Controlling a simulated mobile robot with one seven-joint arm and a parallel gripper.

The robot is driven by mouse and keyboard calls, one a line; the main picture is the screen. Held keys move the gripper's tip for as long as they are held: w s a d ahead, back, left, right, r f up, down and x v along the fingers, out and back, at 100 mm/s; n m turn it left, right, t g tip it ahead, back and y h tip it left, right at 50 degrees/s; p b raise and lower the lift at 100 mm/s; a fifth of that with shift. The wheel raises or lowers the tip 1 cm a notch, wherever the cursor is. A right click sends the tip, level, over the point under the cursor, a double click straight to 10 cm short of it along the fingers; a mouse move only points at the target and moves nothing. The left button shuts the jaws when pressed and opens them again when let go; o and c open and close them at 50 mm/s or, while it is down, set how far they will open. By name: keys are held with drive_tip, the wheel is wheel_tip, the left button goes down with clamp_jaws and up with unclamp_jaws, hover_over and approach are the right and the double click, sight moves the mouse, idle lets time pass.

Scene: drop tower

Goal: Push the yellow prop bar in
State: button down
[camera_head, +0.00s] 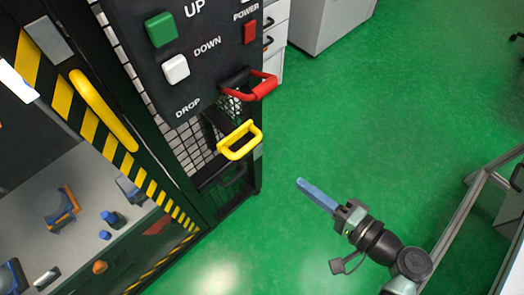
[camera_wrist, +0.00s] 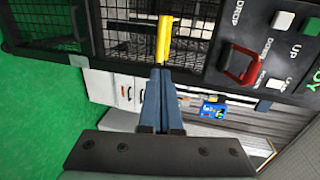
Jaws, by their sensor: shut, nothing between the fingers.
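The yellow prop bar (camera_head: 241,141) shows as a U-shaped yellow handle sticking out from the lower part of the dark tower's control side. In the wrist view the yellow bar (camera_wrist: 164,40) appears just beyond my fingertips. My gripper (camera_head: 300,182) is shut and empty, held out over the green floor. In the head view its blue fingers point toward the tower, with a clear gap between the fingertips and the yellow handle. The shut fingers also show in the wrist view (camera_wrist: 157,72).
A red handle (camera_head: 263,86) sticks out above the yellow one. Green (camera_head: 161,29), white (camera_head: 175,68) and red (camera_head: 250,32) buttons sit on the panel. A long yellow handle (camera_head: 103,110) is on the striped front. A metal frame (camera_head: 470,210) stands at right. Open floor lies between.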

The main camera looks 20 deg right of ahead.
drive_tip(key=p, duration=0.1)
approach(239, 133)
wheel_tip(239, 133, down, 2)
drive_tip(key=w, duration=0.2)
drive_tip(key=shift+s+a+f, duration=0.15)
drive_tip(key=shift+a, duration=0.15)
drive_tip(key=x, duration=0.2)
drive_tip(key=b+x, duration=0.1)
drive_tip(key=x, duration=0.1)
drive_tip(key=r+b+x, duration=0.1)
drive_tip(key=x, duration=0.1)
drive_tip(key=shift+w+a, duration=0.15)
drive_tip(key=shift+w, duration=0.15)
drive_tip(key=shift+w+r, duration=0.15)
drive_tip(key=shift+r, duration=0.15)
drive_tip(key=shift+a, duration=0.1)
